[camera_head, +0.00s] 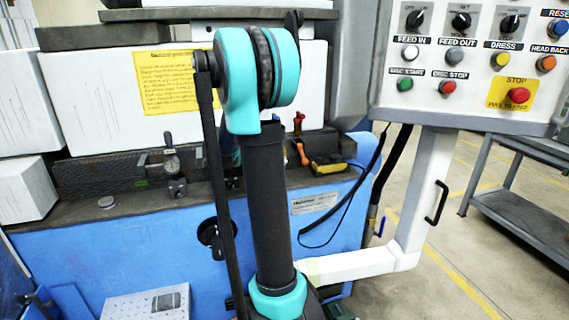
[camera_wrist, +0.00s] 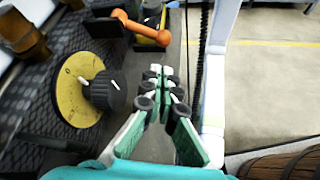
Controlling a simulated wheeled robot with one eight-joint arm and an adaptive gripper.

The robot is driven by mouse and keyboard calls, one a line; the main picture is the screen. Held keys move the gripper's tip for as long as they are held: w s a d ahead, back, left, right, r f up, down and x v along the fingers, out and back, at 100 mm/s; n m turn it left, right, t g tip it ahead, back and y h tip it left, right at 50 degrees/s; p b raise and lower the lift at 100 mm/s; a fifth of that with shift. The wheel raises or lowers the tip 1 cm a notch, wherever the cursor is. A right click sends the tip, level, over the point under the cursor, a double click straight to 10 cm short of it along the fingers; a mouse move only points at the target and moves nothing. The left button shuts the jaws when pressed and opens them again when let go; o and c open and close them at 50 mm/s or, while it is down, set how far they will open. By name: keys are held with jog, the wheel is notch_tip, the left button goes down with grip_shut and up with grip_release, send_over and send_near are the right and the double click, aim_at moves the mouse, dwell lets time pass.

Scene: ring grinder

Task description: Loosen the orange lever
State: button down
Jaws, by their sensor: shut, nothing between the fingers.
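The orange lever (camera_wrist: 142,29) shows at the top of the wrist view, with a round knob end at its right and a thicker end at its left. It sits beside a yellow-topped block. In the head view the orange lever (camera_head: 302,153) is small, just right of my arm, below a red knob. My gripper (camera_wrist: 160,72) is shut and empty in the wrist view. Its fingertips are close below the lever's knob end in the picture, and appear apart from it. In the head view my gripper is hidden behind my arm.
A yellow dial with a black knob (camera_wrist: 102,90) lies left of my gripper. A yellow-black block (camera_head: 328,165) is beside the lever. The control panel (camera_head: 470,118) with buttons and a red stop button hangs at the right on a white arm (camera_head: 412,215).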

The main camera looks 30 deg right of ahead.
aim_at(302, 154)
jog(key=x, duration=0.8)
jog(key=shift+d+f, duration=0.15)
jog(key=shift+d, duration=0.15)
jog(key=shift+s+a+r+n+g, duration=0.15)
jog(key=shift+s+r, duration=0.15)
jog(key=shift+r, duration=0.2)
jog(key=shift+s+r+n+g, duration=0.15)
jog(key=shift+s+r, duration=0.2)
jog(key=shift+r, duration=0.15)
